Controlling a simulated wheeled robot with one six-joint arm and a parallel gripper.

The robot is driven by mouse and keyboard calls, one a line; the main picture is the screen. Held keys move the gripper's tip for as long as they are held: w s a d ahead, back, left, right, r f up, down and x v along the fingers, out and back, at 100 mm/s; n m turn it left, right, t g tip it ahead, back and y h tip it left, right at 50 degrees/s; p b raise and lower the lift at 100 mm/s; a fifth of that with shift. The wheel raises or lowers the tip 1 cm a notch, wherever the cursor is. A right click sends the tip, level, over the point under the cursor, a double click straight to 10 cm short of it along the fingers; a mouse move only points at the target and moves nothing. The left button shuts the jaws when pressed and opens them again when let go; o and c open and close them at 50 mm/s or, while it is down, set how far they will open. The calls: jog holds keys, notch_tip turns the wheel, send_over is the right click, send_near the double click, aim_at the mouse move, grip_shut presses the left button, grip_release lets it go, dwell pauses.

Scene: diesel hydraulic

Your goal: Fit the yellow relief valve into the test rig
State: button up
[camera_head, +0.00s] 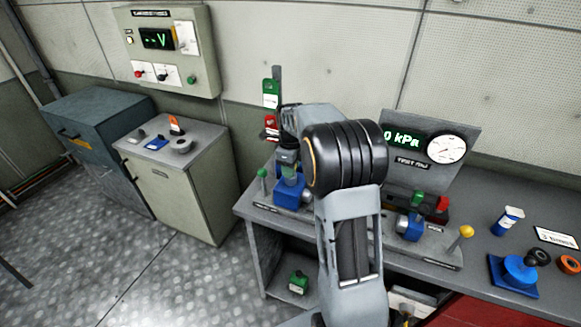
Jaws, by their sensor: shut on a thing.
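My gripper (288,165), partly hidden by my arm, points down over the left end of the test rig. It is shut on a small part with green on it, just above or touching a blue block (290,192); I cannot tell which. I cannot make out a yellow relief valve. The test rig (432,244) is a grey base on the bench, with a green-knobbed lever (262,174) at left and a yellow-knobbed lever (466,231) at right. A panel (458,122) behind it has a round gauge and a kPa display. My arm hides the rig's middle.
At right on the bench (525,225) are a blue-white can (507,221), a blue base with a round top (519,271) and an orange ring (568,264). A green part (299,281) sits on the shelf below. A cabinet (180,185) at left holds small parts. Open floor lies in front.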

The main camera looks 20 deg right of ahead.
jog(key=shift+f, duration=0.3)
jog(key=o, duration=1)
